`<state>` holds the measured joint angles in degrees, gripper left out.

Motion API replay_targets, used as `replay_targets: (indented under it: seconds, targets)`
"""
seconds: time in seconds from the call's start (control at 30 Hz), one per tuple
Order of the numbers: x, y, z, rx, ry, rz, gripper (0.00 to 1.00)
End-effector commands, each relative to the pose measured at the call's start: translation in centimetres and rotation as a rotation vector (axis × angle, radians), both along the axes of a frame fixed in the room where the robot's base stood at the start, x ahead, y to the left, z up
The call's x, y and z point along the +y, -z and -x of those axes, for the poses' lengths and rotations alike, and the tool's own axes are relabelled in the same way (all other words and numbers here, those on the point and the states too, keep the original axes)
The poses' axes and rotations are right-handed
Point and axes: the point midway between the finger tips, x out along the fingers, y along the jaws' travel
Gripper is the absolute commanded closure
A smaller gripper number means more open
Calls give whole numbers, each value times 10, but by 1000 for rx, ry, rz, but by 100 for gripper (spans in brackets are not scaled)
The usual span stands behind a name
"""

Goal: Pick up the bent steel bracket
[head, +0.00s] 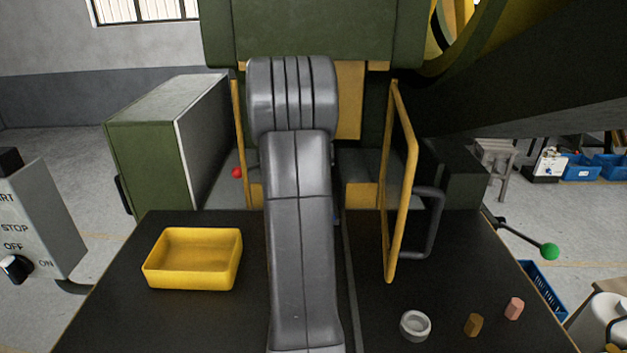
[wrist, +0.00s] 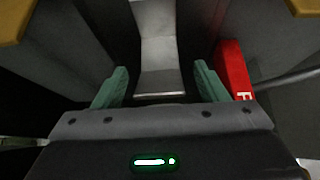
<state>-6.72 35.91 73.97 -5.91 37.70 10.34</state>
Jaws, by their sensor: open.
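A bent grey steel bracket (wrist: 158,52) shows in the wrist view, running from the top edge down to between my fingers. It has a visible fold across it, and its near edge is brighter. My gripper (wrist: 161,72) is open, with a green finger on each side of the bracket's near end and a dark gap visible on both sides. I cannot tell how far the bracket is below or ahead of the fingertips. In the head view my arm hides the gripper, and I cannot make out the bracket.
A red lettered object (wrist: 234,68) is close beside the right finger. Yellow guard bars (head: 402,170) stand right of my arm. A yellow bin (head: 192,286) is on the dark table at left; a pale ring (head: 415,326), a brown piece (head: 473,325) and a pink piece (head: 514,308) lie at right.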

Motion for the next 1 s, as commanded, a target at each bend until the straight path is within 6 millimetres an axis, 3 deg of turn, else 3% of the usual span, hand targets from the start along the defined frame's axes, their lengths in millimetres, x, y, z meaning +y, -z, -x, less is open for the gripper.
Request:
replay_targets:
  seconds: [0.03, 0.3, 0.67, 0.87, 1.0]
  targets:
    - [0, 0, 0, 0, 0, 0, 38]
    - [0, 0, 0, 0, 0, 0, 88]
    - [0, -5, 0, -1, 0, 0, 88]
    - [0, -27, 0, -5, 0, 0, 88]
    - [0, -51, 0, -6, 1, -1, 88]
